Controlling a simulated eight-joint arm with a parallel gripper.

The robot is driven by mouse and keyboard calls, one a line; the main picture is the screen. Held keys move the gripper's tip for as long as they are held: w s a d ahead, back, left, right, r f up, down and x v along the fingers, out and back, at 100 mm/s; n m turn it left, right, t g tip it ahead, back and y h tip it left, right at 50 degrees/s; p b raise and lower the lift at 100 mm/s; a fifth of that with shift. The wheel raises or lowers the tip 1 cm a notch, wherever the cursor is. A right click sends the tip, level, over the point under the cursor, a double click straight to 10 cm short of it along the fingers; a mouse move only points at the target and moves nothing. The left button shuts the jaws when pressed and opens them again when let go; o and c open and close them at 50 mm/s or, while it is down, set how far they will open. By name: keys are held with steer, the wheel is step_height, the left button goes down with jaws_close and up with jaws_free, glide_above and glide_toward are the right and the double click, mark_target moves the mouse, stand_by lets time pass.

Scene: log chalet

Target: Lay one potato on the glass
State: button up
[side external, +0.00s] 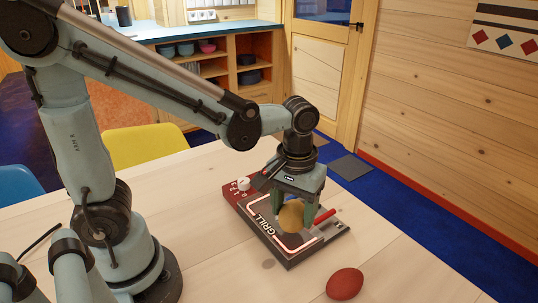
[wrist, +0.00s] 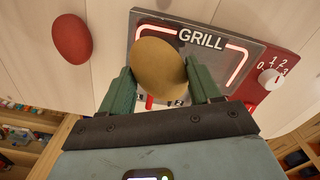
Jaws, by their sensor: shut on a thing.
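A yellow-brown potato (side external: 291,216) is held between the two green fingers of my gripper (side external: 294,219), which points down over the grill. The wrist view also shows this potato (wrist: 158,66) between the fingertips (wrist: 158,80). The dark flat glass top (side external: 287,241) of the grill has a light outline and the word GRILL. The potato is over this top; I cannot tell whether it touches. A reddish potato (side external: 345,283) lies on the table in front of the grill, apart from it, and also shows in the wrist view (wrist: 72,38).
The grill has a red control panel with a white knob (side external: 243,184) at its left end. A small red part (side external: 325,216) shows near its right end. The pale wooden table (side external: 400,268) is clear to the right. A yellow chair (side external: 145,146) stands behind the table.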

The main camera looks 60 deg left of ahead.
mark_target(292, 220)
steer(key=shift+f, duration=1.6)
steer(key=o, duration=1.1)
steer(key=shift+f, duration=0.15)
step_height(292, 220, up, 12)
steer(key=shift+r, duration=0.1)
steer(key=s+a+f+m+t, duration=0.1)
steer(key=a+f+m+t, duration=0.2)
steer(key=a+t, duration=0.4)
steer(key=shift+m, duration=0.9)
steer(key=shift+s+f, duration=0.1)
